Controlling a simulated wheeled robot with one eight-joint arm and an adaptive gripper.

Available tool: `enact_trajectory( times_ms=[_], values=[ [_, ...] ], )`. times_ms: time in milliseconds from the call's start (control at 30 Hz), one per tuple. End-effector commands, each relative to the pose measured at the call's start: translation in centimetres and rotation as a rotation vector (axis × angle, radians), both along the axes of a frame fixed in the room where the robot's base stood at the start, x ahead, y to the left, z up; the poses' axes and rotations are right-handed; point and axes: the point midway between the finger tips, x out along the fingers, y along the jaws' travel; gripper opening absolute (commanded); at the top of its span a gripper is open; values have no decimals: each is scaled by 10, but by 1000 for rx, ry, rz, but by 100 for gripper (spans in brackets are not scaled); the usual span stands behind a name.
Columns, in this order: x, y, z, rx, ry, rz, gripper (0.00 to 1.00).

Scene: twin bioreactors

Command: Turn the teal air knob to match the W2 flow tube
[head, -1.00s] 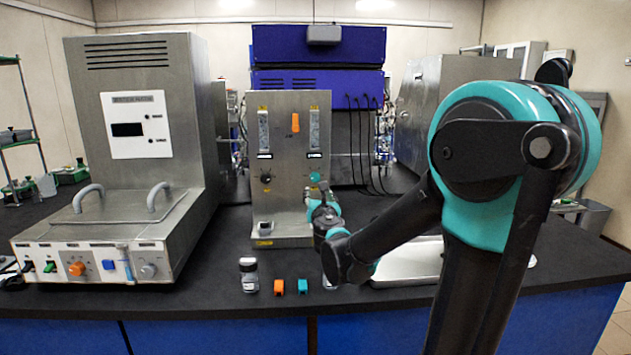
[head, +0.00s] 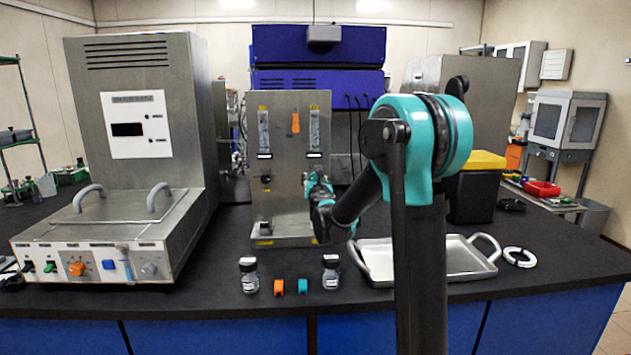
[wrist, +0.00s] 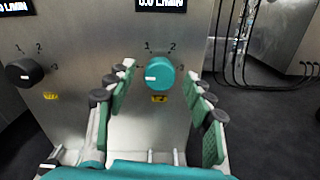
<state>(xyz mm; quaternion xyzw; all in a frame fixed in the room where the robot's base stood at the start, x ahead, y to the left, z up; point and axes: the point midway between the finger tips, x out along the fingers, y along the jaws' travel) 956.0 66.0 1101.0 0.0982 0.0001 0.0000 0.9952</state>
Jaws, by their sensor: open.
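The teal air knob (wrist: 160,72) is on the steel panel in the wrist view, with a white pointer mark towards its left side and the numbers 1 and 2 above. My gripper (wrist: 163,84) is open, with one green-padded finger on each side of the knob; contact cannot be told. In the head view my gripper (head: 318,186) is at the panel and hides the teal knob. The panel (head: 285,205) has a left flow tube (head: 263,130) and a right flow tube (head: 314,130). The display (wrist: 162,5) above the teal knob is partly cut off; the visible part reads like 0.0 L/MIN.
A black knob (wrist: 24,72) is left of the teal one. A metal tray (head: 425,275) and white ring (head: 519,257) are right. A large steel unit (head: 140,230) is left.

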Motion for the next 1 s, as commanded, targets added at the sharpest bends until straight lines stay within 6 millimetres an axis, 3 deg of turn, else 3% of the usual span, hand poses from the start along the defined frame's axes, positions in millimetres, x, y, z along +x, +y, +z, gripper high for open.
enact_trajectory(
  times_ms=[300,700,1000],
  values=[
    [2,0,0,0,0,0,52],
    [2,0,0,0,0,0,3],
    [2,0,0,39,0,0,3]
  ],
)
